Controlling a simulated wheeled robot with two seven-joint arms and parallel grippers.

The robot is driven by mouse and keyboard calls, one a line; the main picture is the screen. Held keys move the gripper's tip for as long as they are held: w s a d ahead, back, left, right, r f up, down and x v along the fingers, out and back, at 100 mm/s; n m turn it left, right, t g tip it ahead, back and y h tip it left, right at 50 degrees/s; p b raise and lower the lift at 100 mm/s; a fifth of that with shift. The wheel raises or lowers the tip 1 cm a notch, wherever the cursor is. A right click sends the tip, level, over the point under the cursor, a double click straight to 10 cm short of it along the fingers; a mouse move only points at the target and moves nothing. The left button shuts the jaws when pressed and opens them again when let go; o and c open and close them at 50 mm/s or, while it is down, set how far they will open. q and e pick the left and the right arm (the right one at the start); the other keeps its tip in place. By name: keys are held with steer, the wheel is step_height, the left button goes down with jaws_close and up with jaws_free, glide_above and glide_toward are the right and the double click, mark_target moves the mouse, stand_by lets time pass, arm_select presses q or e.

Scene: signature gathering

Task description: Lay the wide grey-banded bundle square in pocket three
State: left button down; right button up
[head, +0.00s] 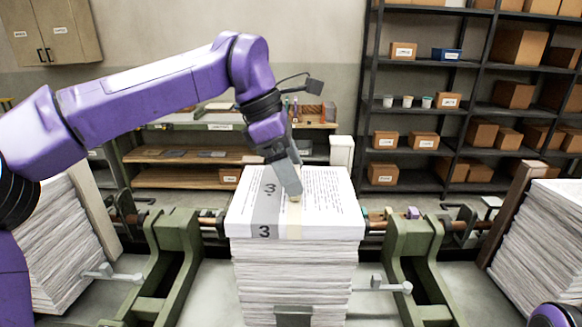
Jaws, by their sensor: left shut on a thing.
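The wide grey-banded bundle (330,205) is a thick block of white printed sheets at the centre. Its grey band (264,207) carries a "3" on the top and on the front face. A narrow cream strip (294,228) runs down beside the band. The bundle sits on or just over a tall paper stack (290,270); I cannot tell if they touch. My left gripper (294,192) points down at the bundle's top, shut on it near the cream strip. Its fingertips are partly hidden. My right gripper is out of view. No pocket is clearly marked as three.
Green cast frames (175,255) and (412,260) flank the central stack, with grey levers (110,273) and (385,285). Other paper stacks stand at left (62,245) and right (540,245). Shelves with boxes (470,90) and a wooden bench (190,155) are behind.

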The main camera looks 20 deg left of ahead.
arm_select(q)
jaws_free()
steer(key=shift+w+d, duration=0.1)
steer(key=shift+d, duration=0.15)
steer(key=shift+s+r, duration=0.15)
steer(key=shift+s, duration=0.15)
steer(key=p+v, duration=0.1)
steer(key=v, duration=1.1)
steer(key=shift+w+a, duration=0.1)
